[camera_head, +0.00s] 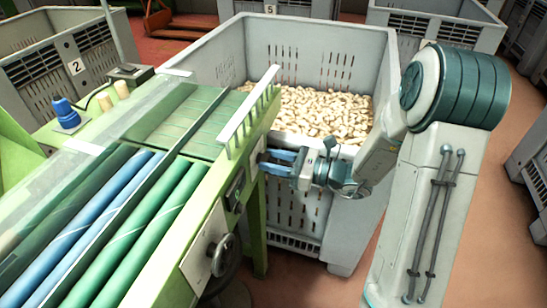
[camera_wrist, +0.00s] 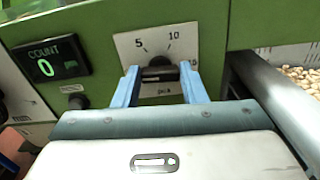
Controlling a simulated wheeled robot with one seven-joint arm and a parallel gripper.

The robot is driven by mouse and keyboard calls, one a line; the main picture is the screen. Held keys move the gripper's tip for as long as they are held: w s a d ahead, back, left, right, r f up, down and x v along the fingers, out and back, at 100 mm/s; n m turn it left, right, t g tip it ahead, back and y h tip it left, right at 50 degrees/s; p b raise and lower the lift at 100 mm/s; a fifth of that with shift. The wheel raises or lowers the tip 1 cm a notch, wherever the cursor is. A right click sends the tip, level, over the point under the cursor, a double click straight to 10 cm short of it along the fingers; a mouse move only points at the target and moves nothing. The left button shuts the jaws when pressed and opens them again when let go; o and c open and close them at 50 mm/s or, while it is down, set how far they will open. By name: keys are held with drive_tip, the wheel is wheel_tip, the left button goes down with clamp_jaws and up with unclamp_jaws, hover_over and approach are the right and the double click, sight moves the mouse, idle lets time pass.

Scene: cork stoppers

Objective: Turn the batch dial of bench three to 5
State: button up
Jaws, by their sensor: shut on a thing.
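The batch dial (camera_wrist: 160,74) shows in the wrist view as a dark knob on a white plate (camera_wrist: 150,42) marked 5, 10 and a partly hidden 15. The 5 is at upper left of the knob and the 10 at upper right. My gripper (camera_wrist: 159,71) has its two blue fingers at the knob's left and right sides, shut on it. The knob lies about level in the picture; I cannot tell which number it points at. In the head view my gripper (camera_head: 264,162) reaches the side of the green bench (camera_head: 215,195), and the dial is hidden there.
A COUNT display (camera_wrist: 47,62) reads 0, with a black button (camera_wrist: 78,101) below it. A grey crate of corks (camera_head: 310,110) stands behind the bench end, close to my arm. A handwheel (camera_head: 222,256) sticks out from the bench's near side.

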drive_tip(key=m+p, duration=0.1)
drive_tip(key=p, duration=0.1)
drive_tip(key=m+p, duration=0.2)
drive_tip(key=p, duration=0.1)
drive_tip(key=shift+r, duration=0.35)
drive_tip(key=m+p, duration=0.2)
drive_tip(key=p, duration=0.2)
drive_tip(key=shift+m, duration=0.4)
drive_tip(key=m+p, duration=0.3)
drive_tip(key=p, duration=0.1)
drive_tip(key=shift+w+f, duration=0.1)
drive_tip(key=shift+f, duration=0.1)
drive_tip(key=shift+f+m+p, duration=0.25)
drive_tip(key=shift+m+p, duration=0.95)
drive_tip(key=o, duration=1)
drive_tip(key=shift+d, duration=0.1)
